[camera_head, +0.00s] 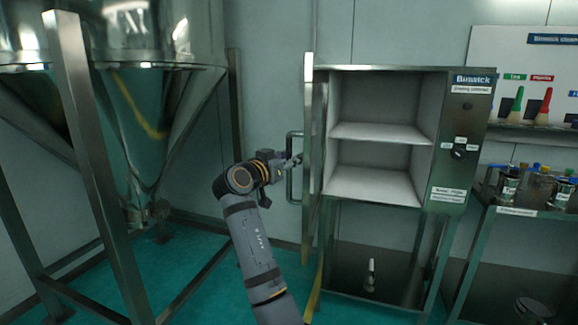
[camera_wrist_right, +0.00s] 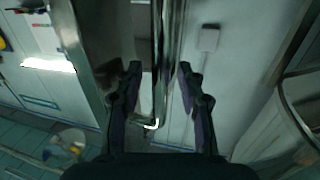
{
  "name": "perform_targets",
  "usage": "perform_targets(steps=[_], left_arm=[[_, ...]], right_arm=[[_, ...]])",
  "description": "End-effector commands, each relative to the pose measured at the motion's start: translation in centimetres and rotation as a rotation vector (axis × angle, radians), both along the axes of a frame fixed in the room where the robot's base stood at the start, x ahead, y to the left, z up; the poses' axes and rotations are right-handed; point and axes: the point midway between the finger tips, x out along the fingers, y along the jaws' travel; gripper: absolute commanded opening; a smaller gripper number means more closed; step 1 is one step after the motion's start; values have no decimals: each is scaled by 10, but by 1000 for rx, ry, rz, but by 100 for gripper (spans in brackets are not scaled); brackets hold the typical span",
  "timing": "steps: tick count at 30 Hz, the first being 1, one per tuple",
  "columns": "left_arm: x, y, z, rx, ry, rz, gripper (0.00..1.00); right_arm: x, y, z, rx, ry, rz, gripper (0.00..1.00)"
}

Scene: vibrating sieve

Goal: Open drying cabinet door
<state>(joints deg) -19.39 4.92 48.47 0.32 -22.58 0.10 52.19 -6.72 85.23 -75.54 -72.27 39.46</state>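The drying cabinet (camera_head: 465,130) stands at centre right, with two white shelf levels showing inside. Its door (camera_head: 309,130) is swung out on the left side and seen nearly edge-on, so the interior is exposed. The door's bar handle (camera_head: 290,180) sticks out to the left. My right gripper (camera_head: 297,160) is at the handle. In the right wrist view, my right gripper (camera_wrist_right: 159,70) has its fingers apart on either side of the handle bar (camera_wrist_right: 158,95), with gaps visible beside it. My left gripper is not in view.
A large steel hopper (camera_head: 150,110) on a metal frame stands on the left. A side table (camera_head: 520,211) with jars and bottles is at the right, below a wall board (camera_head: 530,60) with coloured brushes. Green floor is free between hopper and cabinet.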

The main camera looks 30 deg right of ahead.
Motion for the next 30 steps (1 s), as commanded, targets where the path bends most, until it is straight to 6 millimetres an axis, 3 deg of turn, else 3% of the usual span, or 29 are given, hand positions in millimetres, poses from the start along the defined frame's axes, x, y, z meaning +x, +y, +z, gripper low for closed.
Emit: perform_targets(steps=[6,13,20,21,30], left_arm=[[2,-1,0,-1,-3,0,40],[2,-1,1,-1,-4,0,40],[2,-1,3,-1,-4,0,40],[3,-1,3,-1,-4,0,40],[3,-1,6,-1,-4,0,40]], right_arm=[[0,0,50,0,-2,1,39],[-2,-1,83,-9,-8,-1,39],[-3,-3,88,-12,-7,-6,39],[-1,-2,63,30,38,-18,39],[4,17,63,34,36,-13,39]])
